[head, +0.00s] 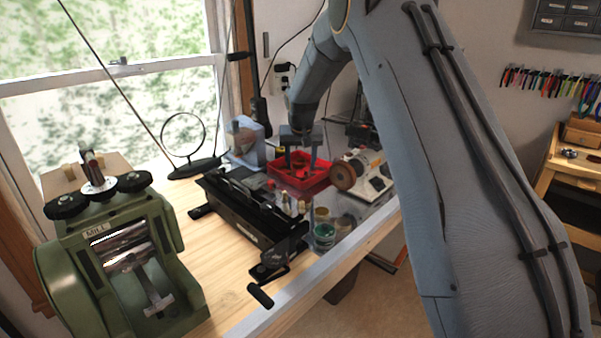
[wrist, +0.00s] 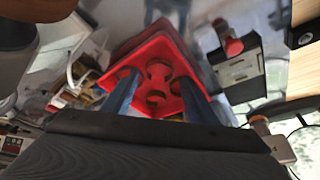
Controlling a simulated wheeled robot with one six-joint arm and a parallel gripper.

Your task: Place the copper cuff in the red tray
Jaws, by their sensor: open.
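The red tray (head: 318,186) sits on the bench below my gripper (head: 300,168). In the wrist view the tray (wrist: 140,52) lies between and beyond the two fingers of my gripper (wrist: 160,80). The fingers are spread apart, with nothing seen held between them. Several reddish, rounded shapes show inside the tray, close to the fingertips. I cannot tell for sure whether one of them is the copper cuff. In the head view the fingers partly cover the tray's inside.
A polishing motor with a brown wheel (head: 343,176) stands right of the tray. A black bench tool (head: 240,205) and small jars (head: 324,235) are in front. A green rolling mill (head: 125,255) and a round mirror (head: 184,135) stand left. Bare wood lies between the mill and the black tool.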

